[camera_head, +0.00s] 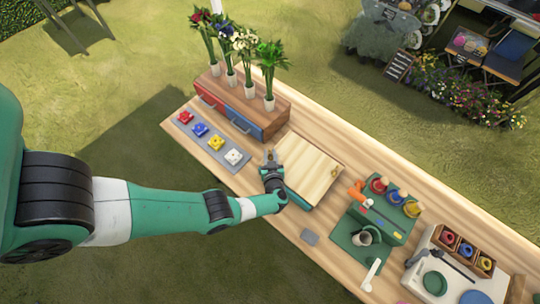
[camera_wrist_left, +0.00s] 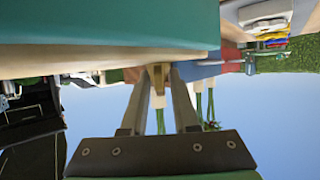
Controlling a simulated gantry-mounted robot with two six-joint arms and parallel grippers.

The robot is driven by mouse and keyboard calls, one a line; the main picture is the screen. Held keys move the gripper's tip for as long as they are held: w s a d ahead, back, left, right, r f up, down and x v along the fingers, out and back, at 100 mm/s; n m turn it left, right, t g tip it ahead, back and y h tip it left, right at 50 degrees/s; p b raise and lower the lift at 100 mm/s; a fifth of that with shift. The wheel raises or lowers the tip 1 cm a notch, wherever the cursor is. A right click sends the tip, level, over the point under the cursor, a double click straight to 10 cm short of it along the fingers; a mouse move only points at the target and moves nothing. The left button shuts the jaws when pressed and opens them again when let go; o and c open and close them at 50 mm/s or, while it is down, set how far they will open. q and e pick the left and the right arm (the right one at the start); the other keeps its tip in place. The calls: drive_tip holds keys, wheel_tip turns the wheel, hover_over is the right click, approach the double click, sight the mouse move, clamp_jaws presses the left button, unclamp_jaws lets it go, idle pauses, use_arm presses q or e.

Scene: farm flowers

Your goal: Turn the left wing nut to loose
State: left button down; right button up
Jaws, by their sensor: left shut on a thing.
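The press (camera_head: 310,168) has a light wooden top board over a teal base on the table. A small brass wing nut (camera_head: 335,172) shows at the board's right side. My left gripper (camera_head: 271,156) is at the board's left edge, fingers pointing away from my arm. In the left wrist view, the gripper (camera_wrist_left: 158,76) is shut on the brass left wing nut (camera_wrist_left: 155,79), beside the board's wooden edge. The nut's tightness cannot be told. My right gripper is not in view.
A wooden drawer box (camera_head: 262,105) with red and blue fronts and several flower vases stands behind. A grey strip (camera_head: 195,133) with coloured blocks lies left. A green stand (camera_head: 375,225) and a white tray (camera_head: 430,262) stand right. A grey pad (camera_head: 310,237) lies in front.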

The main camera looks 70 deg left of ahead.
use_arm(q)
drive_tip(key=shift+f+n+g+b, duration=0.1)
drive_tip(key=shift+n+g+b, duration=0.75)
drive_tip(key=shift+g, duration=0.25)
drive_tip(key=c, duration=0.9)
unclamp_jaws()
drive_tip(key=shift+c, duration=0.2)
drive_tip(key=shift+d, duration=0.1)
drive_tip(key=shift+d+r+p, duration=0.3)
drive_tip(key=shift+p, duration=0.05)
drive_tip(key=p+v, duration=0.3)
drive_tip(key=v, duration=0.7)
drive_tip(key=shift+d+f, duration=0.15)
drive_tip(key=shift+d, duration=0.3)
